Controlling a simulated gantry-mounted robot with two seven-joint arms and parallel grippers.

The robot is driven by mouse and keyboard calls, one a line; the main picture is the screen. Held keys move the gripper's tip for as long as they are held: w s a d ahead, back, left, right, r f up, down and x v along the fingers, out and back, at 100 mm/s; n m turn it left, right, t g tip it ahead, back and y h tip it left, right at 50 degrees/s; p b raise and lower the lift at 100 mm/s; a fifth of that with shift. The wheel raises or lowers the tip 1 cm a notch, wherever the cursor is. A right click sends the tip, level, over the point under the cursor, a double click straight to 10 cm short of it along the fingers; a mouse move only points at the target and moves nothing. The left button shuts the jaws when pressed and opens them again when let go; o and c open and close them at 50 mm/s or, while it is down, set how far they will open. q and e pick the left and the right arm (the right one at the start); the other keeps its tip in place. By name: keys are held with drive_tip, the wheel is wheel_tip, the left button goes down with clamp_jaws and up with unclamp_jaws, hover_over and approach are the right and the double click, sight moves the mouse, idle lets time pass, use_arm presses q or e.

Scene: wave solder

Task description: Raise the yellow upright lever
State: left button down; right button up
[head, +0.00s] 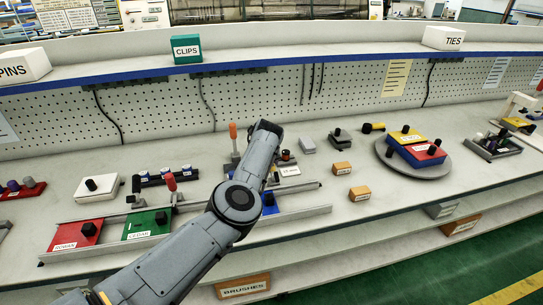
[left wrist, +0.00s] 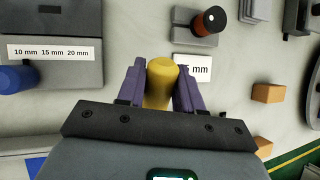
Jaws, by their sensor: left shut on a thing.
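The yellow upright lever (left wrist: 161,88) shows in the left wrist view as a thick yellow cylinder with a rounded end. My left gripper (left wrist: 161,75) has its two purple fingers on either side of the lever and is shut on it. A white label (left wrist: 192,68) reading partly "mm" lies just beyond the right finger. In the head view my left arm reaches over the bench, and its links hide the lever and the fingers. My right gripper is in neither view.
A block with a black and red knob (left wrist: 208,22) stands close beyond the fingers. In the head view, an orange-handled lever (head: 233,131) stands left of my wrist. Green (head: 146,225) and red (head: 76,235) blocks sit on rails at front left. A round turntable (head: 440,171) is at right.

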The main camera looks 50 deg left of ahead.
use_arm(q)
drive_tip(key=shift+f, duration=0.2)
idle(0.3)
drive_tip(key=c, duration=0.9)
unclamp_jaws()
drive_tip(key=shift+o, duration=0.2)
drive_tip(key=shift+r, duration=0.2)
drive_tip(key=shift+s+d+r+p, duration=0.1)
drive_tip(key=shift+s+r+p, duration=0.05)
drive_tip(key=shift+r+p, duration=0.2)
drive_tip(key=p+v, duration=0.2)
drive_tip(key=v, duration=0.7)
drive_tip(key=shift+s+r, duration=0.15)
drive_tip(key=shift+r, duration=0.2)
drive_tip(key=shift+d, duration=0.1)
